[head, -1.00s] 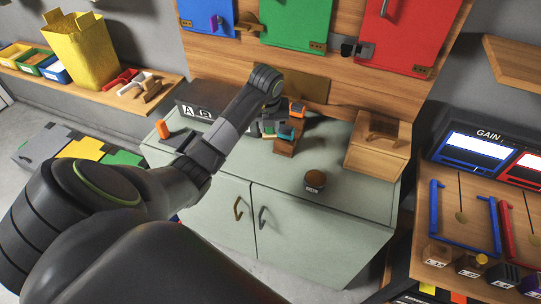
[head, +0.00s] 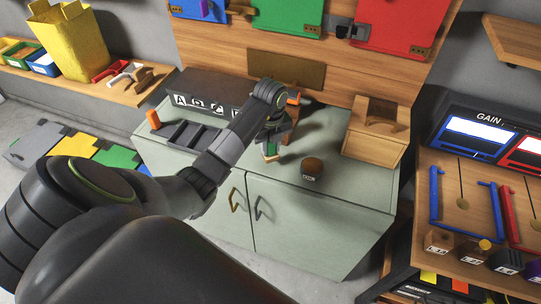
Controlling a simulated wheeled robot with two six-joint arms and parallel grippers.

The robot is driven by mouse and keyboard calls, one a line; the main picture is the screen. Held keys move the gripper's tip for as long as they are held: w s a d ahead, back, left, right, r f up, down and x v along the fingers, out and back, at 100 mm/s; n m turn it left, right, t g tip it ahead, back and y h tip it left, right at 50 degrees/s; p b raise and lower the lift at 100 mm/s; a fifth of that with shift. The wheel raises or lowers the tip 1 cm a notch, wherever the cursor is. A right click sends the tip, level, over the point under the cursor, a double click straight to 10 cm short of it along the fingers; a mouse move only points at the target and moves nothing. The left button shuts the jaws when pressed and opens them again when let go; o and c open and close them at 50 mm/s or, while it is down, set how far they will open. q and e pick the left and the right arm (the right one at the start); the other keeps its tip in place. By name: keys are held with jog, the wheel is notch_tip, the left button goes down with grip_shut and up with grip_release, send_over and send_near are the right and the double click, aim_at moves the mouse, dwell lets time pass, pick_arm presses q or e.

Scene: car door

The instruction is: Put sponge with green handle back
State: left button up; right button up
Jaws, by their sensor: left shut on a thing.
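My left gripper (head: 272,138) reaches in from the left over the pale green cabinet top. It is shut on the sponge with green handle (head: 270,149), whose pale end points down, close to the cabinet top. I cannot tell whether it touches the surface. A dark slotted tray (head: 189,135) lies to the left of the gripper, in front of a dark box with white letters (head: 200,98). An orange-handled piece (head: 153,119) stands at the tray's left. Another orange piece (head: 294,97) shows behind the gripper, mostly hidden. My right gripper is not in view.
A round brown block (head: 312,169) sits right of the gripper. A wooden box (head: 373,145) stands at the cabinet top's right end. A wooden panel with blue, green and red doors (head: 400,38) rises behind. The front right of the cabinet top is clear.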

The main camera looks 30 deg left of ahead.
aim_at(270, 153)
pick_arm(q)
notch_tip(270, 153, down, 3)
jog(key=shift+s+f, duration=0.1)
jog(key=shift+f, duration=0.15)
jog(key=o, duration=1)
jog(key=shift+r+p, duration=0.2)
jog(key=shift+p, duration=0.1)
notch_tip(270, 153, up, 4)
jog(key=shift+r+b, duration=0.1)
jog(key=shift+b, duration=0.55)
notch_tip(270, 153, up, 6)
jog(key=p, duration=0.4)
jog(key=shift+p, duration=0.35)
jog(key=shift+r+p, duration=0.8)
jog(key=shift+p, duration=0.15)
